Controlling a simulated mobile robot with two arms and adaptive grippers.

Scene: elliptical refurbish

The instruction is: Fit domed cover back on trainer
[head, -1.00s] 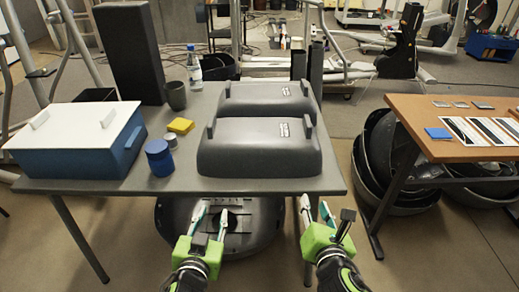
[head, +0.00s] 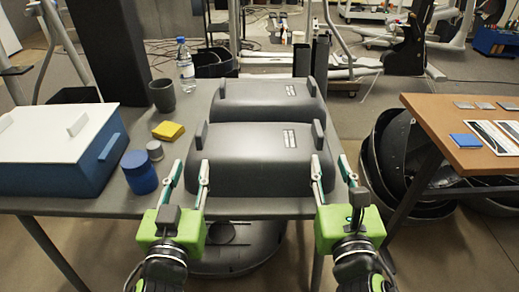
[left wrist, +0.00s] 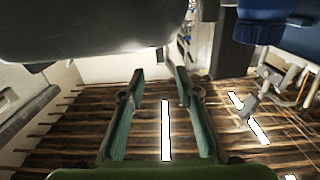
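Two dark grey domed covers lie on the grey table in the head view, a near cover (head: 262,150) and a far cover (head: 268,98) behind it. Each has an upright tab at both ends and a small label. My left gripper (head: 187,180) is open by the near cover's left end. My right gripper (head: 332,180) is open by its right end. Neither visibly grips the cover. In the left wrist view my left gripper (left wrist: 157,85) is open and empty, with a dark rounded body (left wrist: 90,25) above it. No complete trainer is clearly identifiable.
On the table stand a blue box with white lid (head: 55,150), blue jar (head: 140,172), small grey jar (head: 155,150), yellow block (head: 168,131), grey cup (head: 162,95) and bottle (head: 185,63). A round dark part (head: 238,250) is under the table. A wooden table (head: 470,115) stands right.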

